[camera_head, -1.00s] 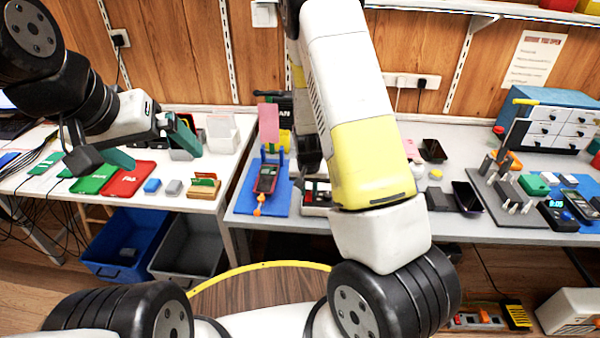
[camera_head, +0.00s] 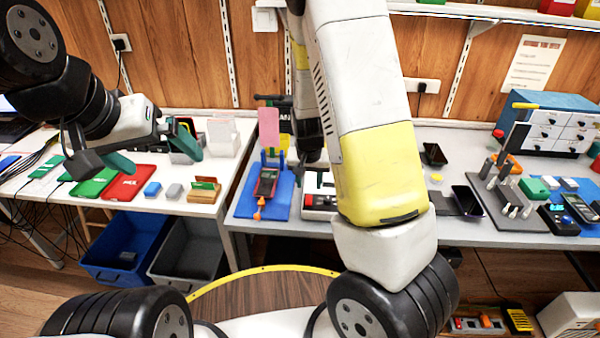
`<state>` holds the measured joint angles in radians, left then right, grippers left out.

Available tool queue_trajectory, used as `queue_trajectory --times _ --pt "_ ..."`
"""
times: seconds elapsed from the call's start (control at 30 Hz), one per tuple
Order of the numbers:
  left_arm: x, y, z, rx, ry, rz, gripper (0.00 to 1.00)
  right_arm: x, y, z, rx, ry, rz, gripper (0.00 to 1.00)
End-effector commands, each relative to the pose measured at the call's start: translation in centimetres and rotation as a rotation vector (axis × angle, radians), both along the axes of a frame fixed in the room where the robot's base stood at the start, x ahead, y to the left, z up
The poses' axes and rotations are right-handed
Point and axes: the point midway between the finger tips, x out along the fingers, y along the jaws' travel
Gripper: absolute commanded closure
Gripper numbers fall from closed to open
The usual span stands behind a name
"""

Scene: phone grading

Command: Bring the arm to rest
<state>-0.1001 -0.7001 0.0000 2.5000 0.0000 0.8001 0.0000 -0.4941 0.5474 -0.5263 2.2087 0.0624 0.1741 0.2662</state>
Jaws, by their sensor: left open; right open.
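My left gripper (camera_head: 153,150) hangs in the air over the left table, its two green-tipped fingers spread wide with nothing between them. My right arm (camera_head: 365,110) rises from the bottom, white with a yellow band, across the middle of the view. Its dark end, the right gripper (camera_head: 310,150), shows beside the forearm, above the middle workbench. The forearm and the steep angle hide most of its fingers; I see nothing held in it.
A blue stand with a phone (camera_head: 267,182) and a tray (camera_head: 320,205) lie below the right gripper. A grey tool fixture (camera_head: 500,200) and a blue drawer cabinet (camera_head: 553,125) stand right. Blue (camera_head: 125,250) and grey bins stand beneath.

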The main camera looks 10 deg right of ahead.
Motion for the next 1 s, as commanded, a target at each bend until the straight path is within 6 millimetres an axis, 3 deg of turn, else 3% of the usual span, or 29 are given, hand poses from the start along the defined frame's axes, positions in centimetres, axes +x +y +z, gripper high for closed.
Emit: queue_trajectory --times 0.4,0.53,0.67,0.77,1.0 --pt "0.0 0.0 0.0 0.000 0.000 0.000 0.00 -0.3 0.1 0.8 0.001 0.001 -0.001 0.58" --pt "0.0 0.0 0.0 0.000 0.000 0.000 0.00 -0.7 0.4 2.2 0.033 -0.005 0.002 0.58" --pt "0.0 0.0 0.0 0.000 0.000 0.000 0.00 -2.0 1.2 6.1 0.107 -0.020 0.024 0.58" --pt "0.0 0.0 0.0 0.000 0.000 0.000 0.00 -3.8 1.9 10.1 0.170 -0.043 0.059 0.58" --pt "0.0 0.0 0.0 0.000 0.000 0.000 0.00 -9.6 2.3 19.0 0.247 -0.125 0.173 0.58"
